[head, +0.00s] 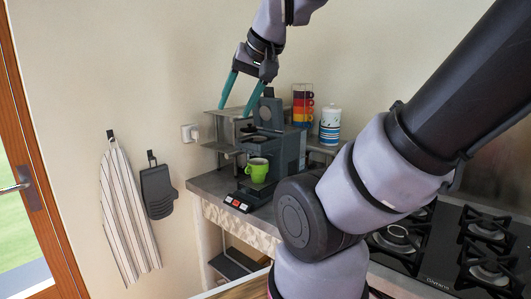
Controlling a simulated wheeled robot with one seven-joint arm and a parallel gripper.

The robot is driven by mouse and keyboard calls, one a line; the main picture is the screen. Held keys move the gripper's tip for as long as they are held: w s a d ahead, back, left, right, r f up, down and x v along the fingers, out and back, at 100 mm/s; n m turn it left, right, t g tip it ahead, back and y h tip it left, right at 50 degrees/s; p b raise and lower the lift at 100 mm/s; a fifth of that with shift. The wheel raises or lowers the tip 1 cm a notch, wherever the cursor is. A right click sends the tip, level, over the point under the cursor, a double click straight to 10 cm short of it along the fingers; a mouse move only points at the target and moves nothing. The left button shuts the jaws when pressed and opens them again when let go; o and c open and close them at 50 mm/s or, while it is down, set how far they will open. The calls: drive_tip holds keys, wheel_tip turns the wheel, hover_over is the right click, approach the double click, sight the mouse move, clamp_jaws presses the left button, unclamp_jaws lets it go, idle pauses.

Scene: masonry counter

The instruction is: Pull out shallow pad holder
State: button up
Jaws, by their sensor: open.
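A dark grey coffee machine (290,153) stands on the counter with its lid (269,112) raised. A green mug (257,171) sits upright under its spout. I cannot make out the shallow pad holder; the machine's open top is too small and partly hidden to tell. My gripper (235,109) has two teal fingers, spread apart and pointing down. It appears empty, above and left of the raised lid, over a small metal shelf rack (224,146). I cannot tell whether the fingertips touch the rack.
Stacked coloured cups (302,105) and a striped canister (330,126) stand behind the machine. A gas hob (440,245) lies at right, partly behind my arm. A striped towel (127,215) and dark oven mitt (157,191) hang on the left wall.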

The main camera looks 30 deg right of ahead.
drive_tip(key=w+d+m+g+h, duration=0.2)
drive_tip(key=w+d+m+g, duration=0.15)
drive_tip(key=w, duration=0.85)
drive_tip(key=m+g+h, duration=0.2)
drive_tip(key=m+h, duration=0.2)
drive_tip(key=m, duration=0.2)
approach(244, 139)
drive_tip(key=shift+x, duration=4.5)
drive_tip(key=shift+a, duration=0.1)
clamp_jaws()
drive_tip(key=shift+r, duration=1.55)
